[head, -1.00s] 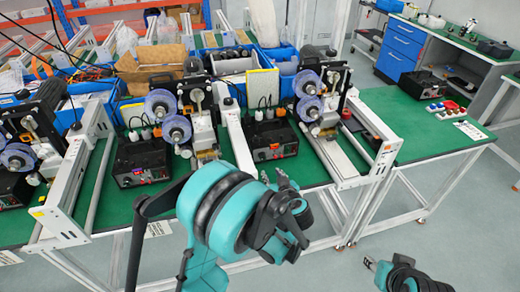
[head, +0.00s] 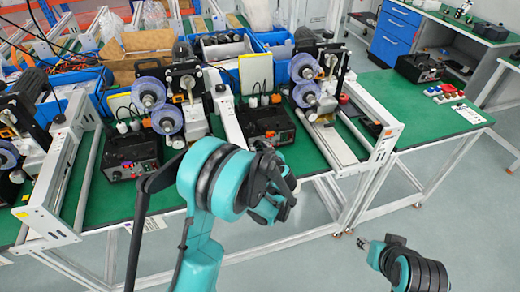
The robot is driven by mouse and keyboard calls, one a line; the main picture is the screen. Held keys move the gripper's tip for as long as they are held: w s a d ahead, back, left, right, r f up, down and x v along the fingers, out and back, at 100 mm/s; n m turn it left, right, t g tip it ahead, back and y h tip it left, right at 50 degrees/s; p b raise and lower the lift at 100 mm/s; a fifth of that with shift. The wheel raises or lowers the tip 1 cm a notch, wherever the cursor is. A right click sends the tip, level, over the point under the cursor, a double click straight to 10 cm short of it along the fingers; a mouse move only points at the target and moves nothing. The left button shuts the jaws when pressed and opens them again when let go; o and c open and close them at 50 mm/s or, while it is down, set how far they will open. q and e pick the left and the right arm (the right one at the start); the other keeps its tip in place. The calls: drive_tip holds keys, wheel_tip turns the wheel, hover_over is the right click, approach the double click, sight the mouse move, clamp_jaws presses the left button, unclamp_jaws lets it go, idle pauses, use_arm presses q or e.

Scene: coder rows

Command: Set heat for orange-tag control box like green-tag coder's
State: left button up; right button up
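A black control box (head: 132,154) with a small lit display and knobs stands on the green bench at left. A second black control box (head: 267,122) with several knobs stands at the middle coder, just beyond my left gripper. Tag colours and dial settings are too small to read for certain. My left gripper (head: 274,190) is dark, in front of the bench's front edge and apart from the boxes; its fingers are bunched up and partly hidden by its own wrist. My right gripper (head: 372,248) is low at right over the floor, away from the bench; its opening is unclear.
Coders with blue-purple reels (head: 304,80) and white side frames (head: 372,150) stand along the bench. Blue bins (head: 270,44) are behind. Another black box (head: 418,67) and small red and white parts (head: 444,93) lie on the green bench top (head: 405,115) at right, which has bare room.

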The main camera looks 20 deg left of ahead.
use_arm(q)
clamp_jaws()
drive_tip(key=m+y, duration=0.1)
drive_tip(key=m+g+b, duration=0.1)
drive_tip(key=shift+d+f+m+y+b, duration=0.1)
drive_tip(key=shift+d+m+y+b, duration=0.1)
drive_tip(key=shift+m+y+b, duration=0.15)
drive_tip(key=shift+w+m+y+b, duration=0.1)
drive_tip(key=shift+m+y+b, duration=0.35)
drive_tip(key=shift+m+y, duration=0.4)
drive_tip(key=shift+g, duration=0.3)
